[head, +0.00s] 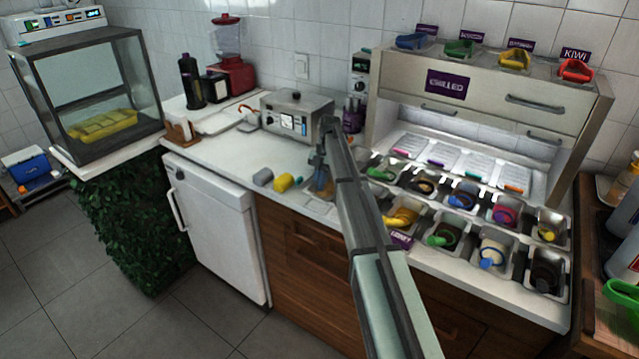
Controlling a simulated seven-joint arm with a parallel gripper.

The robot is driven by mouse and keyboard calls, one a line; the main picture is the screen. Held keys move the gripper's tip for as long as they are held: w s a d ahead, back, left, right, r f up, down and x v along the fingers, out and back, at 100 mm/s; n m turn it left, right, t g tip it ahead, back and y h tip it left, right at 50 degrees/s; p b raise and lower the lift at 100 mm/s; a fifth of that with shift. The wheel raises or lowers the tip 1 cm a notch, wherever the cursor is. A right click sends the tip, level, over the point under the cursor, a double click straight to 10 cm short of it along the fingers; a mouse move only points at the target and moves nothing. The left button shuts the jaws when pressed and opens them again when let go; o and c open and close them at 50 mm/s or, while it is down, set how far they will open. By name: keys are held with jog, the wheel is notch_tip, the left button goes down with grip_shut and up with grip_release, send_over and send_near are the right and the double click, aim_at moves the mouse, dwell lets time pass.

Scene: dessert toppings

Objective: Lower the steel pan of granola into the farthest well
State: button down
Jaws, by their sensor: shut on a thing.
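My gripper (318,168) points down at the left end of the topping station and is shut on the steel pan of granola (321,190). The pan is small in view, with brownish contents, and my arm hides its right side. The pan is over the counter, just left of the rows of wells; I cannot tell whether it touches anything below. The topping station (478,270) has two rows of wells, most filled with steel pans of toppings. My arm covers part of the left end of the rows, so I cannot clearly see which well there is empty.
A yellow cylinder (283,182) and a grey cylinder (263,177) lie on the counter left of the pan. A steel appliance (297,116) stands behind. The station's steel hood (480,85) rises over the back row. The white counter (225,150) is clear further left.

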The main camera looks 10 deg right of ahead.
jog(key=shift+s+f, duration=0.1)
jog(key=shift+f, duration=0.55)
jog(key=c, duration=1.2)
grip_release()
jog(key=shift+a, duration=0.1)
jog(key=c, duration=0.3)
jog(key=shift+r, duration=0.25)
jog(key=shift+o, duration=0.3)
jog(key=shift+w+r, duration=0.15)
jog(key=shift+r, duration=0.6)
jog(key=shift+w+r, duration=0.15)
jog(key=shift+r, duration=0.6)
jog(key=shift+o, duration=1)
jog(key=shift+r, duration=0.55)
jog(key=shift+o, duration=0.3)
jog(key=shift+s+r, duration=0.1)
jog(key=shift+r, duration=1.8)
